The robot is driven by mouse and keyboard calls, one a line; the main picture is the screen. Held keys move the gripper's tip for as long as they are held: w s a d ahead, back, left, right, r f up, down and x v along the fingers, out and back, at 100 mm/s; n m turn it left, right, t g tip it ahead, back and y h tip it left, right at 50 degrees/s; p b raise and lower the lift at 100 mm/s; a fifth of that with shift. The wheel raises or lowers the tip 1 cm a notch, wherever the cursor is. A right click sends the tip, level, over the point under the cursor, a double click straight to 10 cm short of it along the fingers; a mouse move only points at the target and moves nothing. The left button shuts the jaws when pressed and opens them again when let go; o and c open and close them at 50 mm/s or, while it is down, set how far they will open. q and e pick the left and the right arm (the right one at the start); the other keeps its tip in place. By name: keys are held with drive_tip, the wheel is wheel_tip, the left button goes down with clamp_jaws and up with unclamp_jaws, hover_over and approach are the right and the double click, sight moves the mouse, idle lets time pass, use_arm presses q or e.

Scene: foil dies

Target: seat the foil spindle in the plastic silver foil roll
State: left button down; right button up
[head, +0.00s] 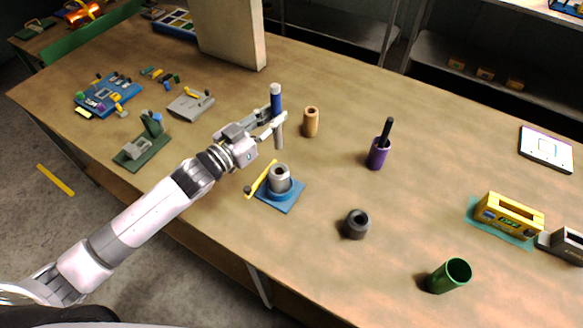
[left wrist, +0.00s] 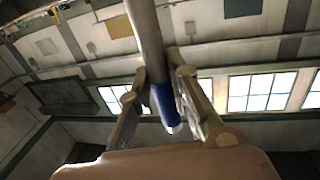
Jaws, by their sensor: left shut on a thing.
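My left gripper (head: 275,121) is shut on the foil spindle (head: 276,98), which has a blue upper part, a pale cap and a grey shaft pointing down. The spindle stands nearly upright in the fingers. In the left wrist view the spindle's blue part (left wrist: 165,100) lies between the fingers of the left gripper (left wrist: 160,88). The silver foil roll (head: 279,179), a short grey hollow cylinder, stands on a blue base (head: 284,203). The shaft's lower end shows above the roll in the picture, apart from it. My right gripper is not in view.
A yellow bar (head: 262,178) leans beside the blue base. A copper-coloured roll (head: 311,123), a purple holder (head: 378,155) with a black rod, a dark roll (head: 356,224) and a green tube (head: 449,277) stand to the right. A tall beige panel (head: 230,32) stands behind.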

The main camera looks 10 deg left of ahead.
use_arm(q)
drive_tip(key=shift+w, duration=0.2)
wheel_tip(320, 180, down, 8)
drive_tip(key=b, duration=0.5)
hover_over(275, 169)
drive_tip(key=s, duration=0.2)
wheel_tip(275, 169, down, 7)
drive_tip(key=f+b, duration=0.2)
drive_tip(key=f, duration=0.1)
drive_tip(key=f+b, duration=0.1)
drive_tip(key=shift+w+d+f, duration=0.25)
drive_tip(key=shift+f, duration=0.05)
drive_tip(key=shift+r, duration=0.15)
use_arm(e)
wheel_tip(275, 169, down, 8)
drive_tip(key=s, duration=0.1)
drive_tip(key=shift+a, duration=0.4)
use_arm(q)
drive_tip(key=shift+s, duration=0.1)
drive_tip(key=c, duration=1.5)
unclamp_jaws()
drive_tip(key=shift+f, duration=0.2)
drive_tip(key=shift+c, duration=0.2)
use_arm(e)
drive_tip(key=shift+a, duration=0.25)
